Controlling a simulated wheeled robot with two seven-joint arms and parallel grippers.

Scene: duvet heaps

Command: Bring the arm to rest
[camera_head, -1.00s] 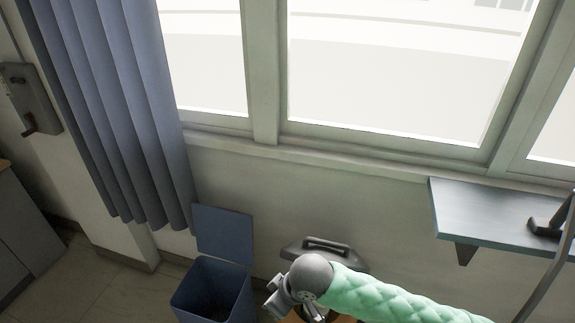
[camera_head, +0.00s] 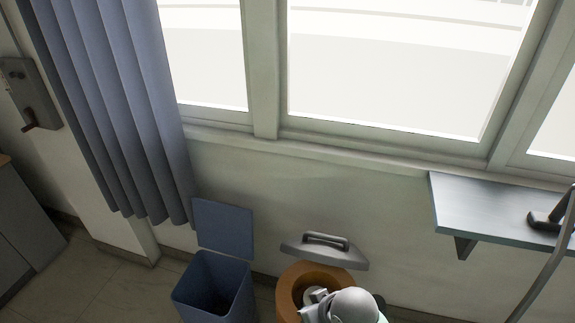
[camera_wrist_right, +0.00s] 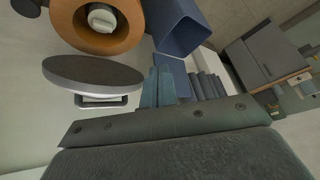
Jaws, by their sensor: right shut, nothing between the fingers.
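My right gripper (camera_wrist_right: 158,72) shows in the right wrist view as two teal-grey fingers close together. It is shut and empty, with its dark body filling the bottom of that view. In the head view, part of my right arm, with a rounded grey joint, shows at the bottom, overlapping the orange round bin. The gripper's fingers cannot be made out there. My left gripper is in neither view.
The orange bin (camera_head: 288,297) has a white item inside and a grey handled lid (camera_head: 340,255) behind it. An open blue bin (camera_head: 238,298) stands left of it. A curtain (camera_head: 120,120) hangs left; a shelf (camera_head: 485,212) juts from the wall at right.

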